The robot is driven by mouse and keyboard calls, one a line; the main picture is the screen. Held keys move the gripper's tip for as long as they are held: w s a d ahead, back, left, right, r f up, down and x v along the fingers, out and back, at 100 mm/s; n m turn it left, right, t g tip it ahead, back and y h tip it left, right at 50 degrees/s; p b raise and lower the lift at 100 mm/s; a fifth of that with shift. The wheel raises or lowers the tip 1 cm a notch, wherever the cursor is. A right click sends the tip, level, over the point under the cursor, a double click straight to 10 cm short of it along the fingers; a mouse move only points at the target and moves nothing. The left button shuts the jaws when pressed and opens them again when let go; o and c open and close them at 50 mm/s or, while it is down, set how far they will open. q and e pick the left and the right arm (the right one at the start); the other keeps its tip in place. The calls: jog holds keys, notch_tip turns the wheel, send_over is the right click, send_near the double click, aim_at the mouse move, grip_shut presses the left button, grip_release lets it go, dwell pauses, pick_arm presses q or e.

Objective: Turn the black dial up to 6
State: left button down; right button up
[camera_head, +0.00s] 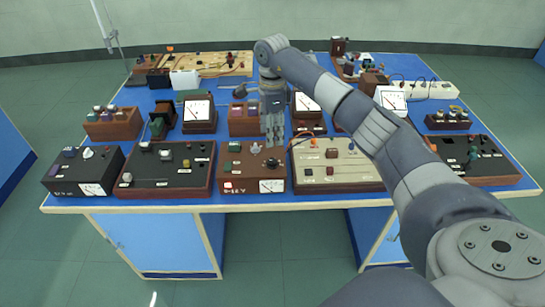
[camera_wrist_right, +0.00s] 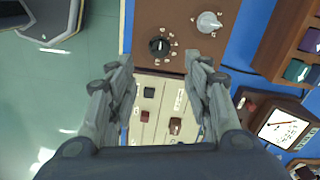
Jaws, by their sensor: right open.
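The black dial (camera_wrist_right: 159,46) is a small round knob on a brown box (camera_wrist_right: 142,17), with white marks around it, too small to read. It also shows in the head view (camera_head: 272,162) on the top of the brown power box (camera_head: 233,172) at the front middle of the bench. My right gripper (camera_head: 273,141) points down above this box. In the wrist view its two fingers (camera_wrist_right: 158,62) are apart, with the dial just beyond the gap between the tips. It holds nothing. My left gripper is not in view.
A grey-white knob (camera_wrist_right: 208,22) sits beside the dial. A dark control box (camera_head: 167,170) stands left of the brown box and a cream panel (camera_head: 336,163) stands right. Meters and small boxes crowd the blue bench behind. The floor in front is clear.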

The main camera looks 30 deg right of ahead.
aim_at(272, 160)
notch_tip(272, 160, down, 11)
jog(key=p, duration=0.3)
jog(key=shift+r, duration=0.15)
jog(key=shift+c, duration=0.2)
jog(key=c, duration=1)
